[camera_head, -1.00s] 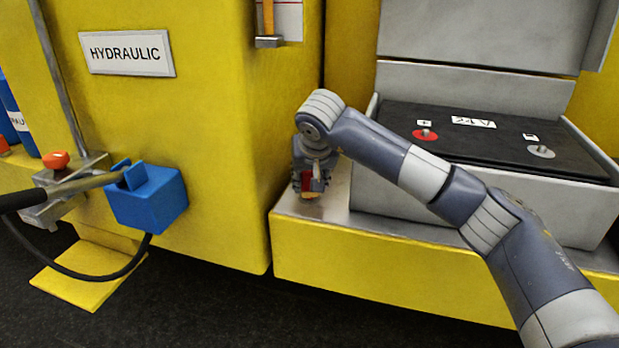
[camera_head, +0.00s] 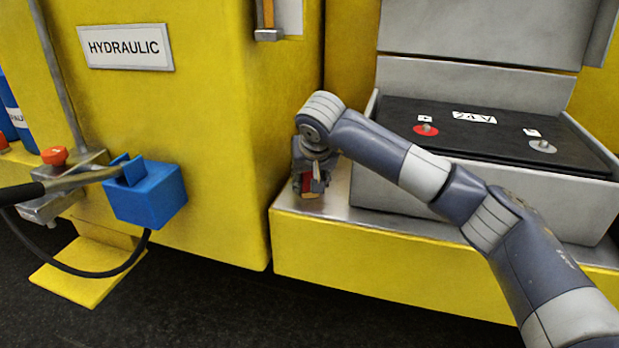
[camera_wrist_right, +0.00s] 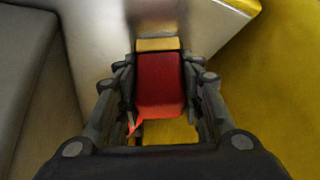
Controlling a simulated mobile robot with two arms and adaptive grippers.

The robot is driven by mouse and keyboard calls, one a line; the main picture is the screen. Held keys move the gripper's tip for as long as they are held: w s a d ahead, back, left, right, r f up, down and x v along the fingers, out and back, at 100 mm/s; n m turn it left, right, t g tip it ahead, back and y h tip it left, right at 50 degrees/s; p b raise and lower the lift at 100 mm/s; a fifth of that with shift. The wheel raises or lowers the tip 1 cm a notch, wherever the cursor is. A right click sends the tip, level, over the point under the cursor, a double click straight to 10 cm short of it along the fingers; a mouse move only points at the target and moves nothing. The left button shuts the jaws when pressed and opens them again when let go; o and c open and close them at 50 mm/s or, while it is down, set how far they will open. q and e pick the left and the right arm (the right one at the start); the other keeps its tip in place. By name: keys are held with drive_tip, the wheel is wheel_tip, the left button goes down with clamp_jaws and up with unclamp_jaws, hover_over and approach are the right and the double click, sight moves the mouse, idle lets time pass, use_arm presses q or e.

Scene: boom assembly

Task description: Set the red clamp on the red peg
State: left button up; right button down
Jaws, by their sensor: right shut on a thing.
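My right gripper (camera_head: 311,182) is at the left end of the metal ledge, left of the battery box. It is shut on the red clamp (camera_head: 308,185), a red block with a brassy end. In the right wrist view the red clamp (camera_wrist_right: 160,84) sits between both fingers of the right gripper (camera_wrist_right: 162,95). The red peg (camera_head: 426,130) stands on a red disc marked "+" on the battery's black top, to the right of the gripper and clear of it. My left gripper is not in view.
The battery (camera_head: 480,150) sits in a grey box (camera_head: 470,213) with its lid raised behind. A grey peg (camera_head: 542,146) is at its right. A yellow wall (camera_head: 215,130) stands left of the arm. A blue box (camera_head: 150,196) with a lever is at far left.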

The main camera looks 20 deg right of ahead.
drive_tip(key=shift+f, duration=0.15)
drive_tip(key=c, duration=1)
unclamp_jaws()
drive_tip(key=shift+f, duration=0.1)
drive_tip(key=shift+s, duration=0.1)
drive_tip(key=shift+s+r, duration=0.15)
drive_tip(key=shift+r, duration=0.3)
drive_tip(key=v, duration=1.1)
drive_tip(key=shift+r, duration=0.1)
drive_tip(key=shift+a, duration=0.1)
